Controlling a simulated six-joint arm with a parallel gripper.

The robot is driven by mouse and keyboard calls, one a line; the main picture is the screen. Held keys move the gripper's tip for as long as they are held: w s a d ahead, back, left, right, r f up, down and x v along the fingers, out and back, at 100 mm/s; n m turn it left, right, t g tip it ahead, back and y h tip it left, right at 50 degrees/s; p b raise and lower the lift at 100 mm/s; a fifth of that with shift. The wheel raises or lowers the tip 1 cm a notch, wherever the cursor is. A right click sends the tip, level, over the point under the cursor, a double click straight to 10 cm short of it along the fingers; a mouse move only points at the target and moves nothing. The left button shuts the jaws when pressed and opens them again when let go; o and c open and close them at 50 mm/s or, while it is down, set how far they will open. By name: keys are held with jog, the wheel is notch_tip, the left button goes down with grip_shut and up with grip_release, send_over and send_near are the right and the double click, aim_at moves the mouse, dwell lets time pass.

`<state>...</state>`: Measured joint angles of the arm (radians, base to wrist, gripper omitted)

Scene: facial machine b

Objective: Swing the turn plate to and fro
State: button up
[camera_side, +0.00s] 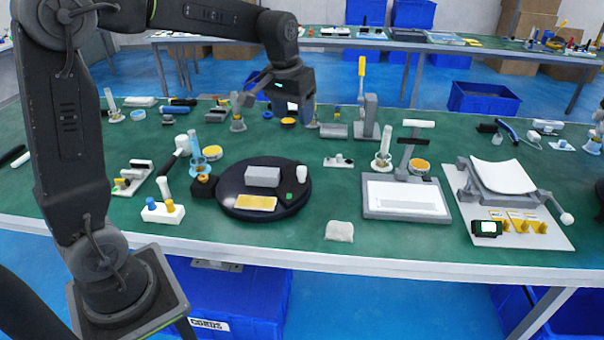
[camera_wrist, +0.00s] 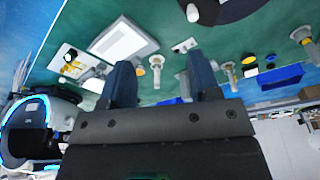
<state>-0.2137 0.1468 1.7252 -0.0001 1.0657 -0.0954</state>
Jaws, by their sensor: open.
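The turn plate is a black round disc (camera_side: 225,187) lying on the green table, left of the middle in the side view. On it are a grey block, a yellow-gold plate, a small white cup and a small green piece. Part of the disc shows at the top edge of the wrist view (camera_wrist: 235,9), with a white piece on it. My gripper (camera_side: 292,104) is above the table behind the disc in the side view, apart from it. In the wrist view its two dark fingers (camera_wrist: 162,66) are spread with nothing between them.
Grey upright stands (camera_side: 370,118) and tubes on bases stand around the disc. A white flat panel (camera_side: 405,198) and a press-like fixture (camera_side: 500,180) are to the right. A white block with blue and orange knobs (camera_side: 163,211) is at front left. The table's front strip is mostly clear.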

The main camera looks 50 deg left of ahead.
jog(key=w+a+f+n+g, duration=0.1)
jog(key=w+a+f, duration=0.4)
jog(key=w, duration=0.1)
jog(key=n+g, duration=0.1)
send_near(302, 167)
notch_tip(302, 167, down, 12)
jog(key=shift+w+a+f, duration=0.1)
jog(key=shift+w+a, duration=0.05)
grip_shut()
